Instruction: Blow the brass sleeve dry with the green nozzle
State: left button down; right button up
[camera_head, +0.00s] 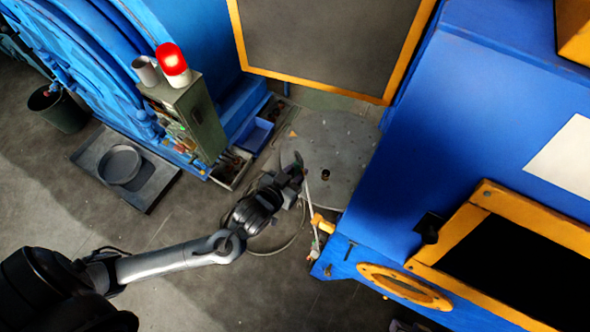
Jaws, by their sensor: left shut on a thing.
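A small dark, brass-tinted ring, apparently the brass sleeve (325,174), stands on the round grey plate (345,140) between the blue machines. My left gripper (296,170) is over the left edge of this plate, a short way left of the sleeve and apart from it. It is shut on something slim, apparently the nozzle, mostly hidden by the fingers. I cannot make out any green on it. A thin pale line (309,207) runs down beside the gripper. My right gripper is not in view.
A yellow fitting (322,223) juts from the blue machine (450,110) just below the plate. A black tray (150,186) lies on the floor. A yellow-framed panel (325,45) hangs behind the plate.

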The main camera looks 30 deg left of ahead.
pick_arm(q)
jog(key=s+d+f+n+t+b, duration=0.35)
jog(key=d+f+t+b, duration=0.35)
jog(key=b, duration=0.8)
jog(key=s+f+n+g+y+b, duration=0.1)
jog(key=s+f+n+y+b, duration=0.1)
jog(key=s+n+y+b, duration=0.9)
jog(key=w+a+f+m+y+b, duration=0.1)
jog(key=w+f+m+y+b, duration=0.1)
jog(key=w+b, duration=0.5)
jog(key=shift+w+f+m, duration=0.2)
jog(key=shift+w+m, duration=0.05)
jog(key=shift+m, duration=0.1)
jog(key=shift+w, duration=0.1)
jog(key=shift+w+d, duration=0.45)
jog(key=shift+w, duration=0.1)
